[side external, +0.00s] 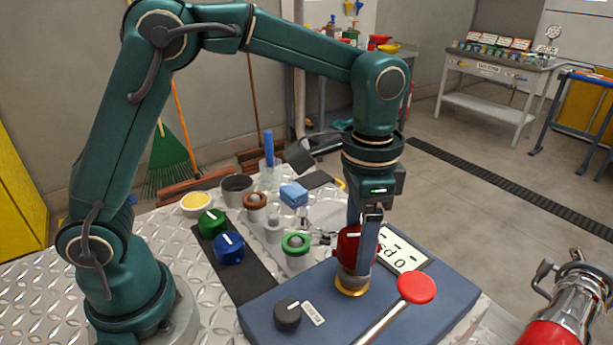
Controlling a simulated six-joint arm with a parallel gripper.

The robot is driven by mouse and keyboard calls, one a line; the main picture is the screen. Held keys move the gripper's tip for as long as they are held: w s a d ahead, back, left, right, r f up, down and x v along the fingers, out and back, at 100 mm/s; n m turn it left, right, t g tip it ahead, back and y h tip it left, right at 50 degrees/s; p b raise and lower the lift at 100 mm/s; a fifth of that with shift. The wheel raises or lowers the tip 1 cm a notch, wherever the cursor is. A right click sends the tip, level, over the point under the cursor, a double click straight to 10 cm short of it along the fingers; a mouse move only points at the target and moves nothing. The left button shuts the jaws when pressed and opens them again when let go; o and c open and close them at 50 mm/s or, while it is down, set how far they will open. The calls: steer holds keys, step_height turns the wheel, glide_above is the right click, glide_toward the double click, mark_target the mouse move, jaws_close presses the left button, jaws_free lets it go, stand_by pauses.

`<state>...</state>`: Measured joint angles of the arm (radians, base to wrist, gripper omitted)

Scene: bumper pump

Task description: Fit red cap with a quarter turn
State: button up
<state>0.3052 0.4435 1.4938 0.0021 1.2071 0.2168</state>
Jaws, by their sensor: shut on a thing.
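The red cap (346,244) is between the fingers of my gripper (361,245), which points straight down and is shut on it. The cap is upright, right above a brass-coloured ring (352,285) on the blue-grey pump box (262,313). A pale collar shows between the cap and the ring. The near finger hides part of the cap, so I cannot tell whether it is seated or how far it is turned.
A green cap (212,222) and a blue cap (229,247) stand on a dark mat at the left. A green-ringed bottle (296,250) stands just left of the pump box. A red round-ended lever (416,287) and a dark knob (287,314) are close to my gripper.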

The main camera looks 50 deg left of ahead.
steer(key=shift+f, duration=1.2)
stand_by(1.2)
steer(key=m, duration=0.4)
steer(key=shift+m, duration=0.6)
steer(key=m, duration=0.3)
steer(key=shift+w, duration=0.1)
steer(key=shift+r+m, duration=0.1)
steer(key=shift+m, duration=1)
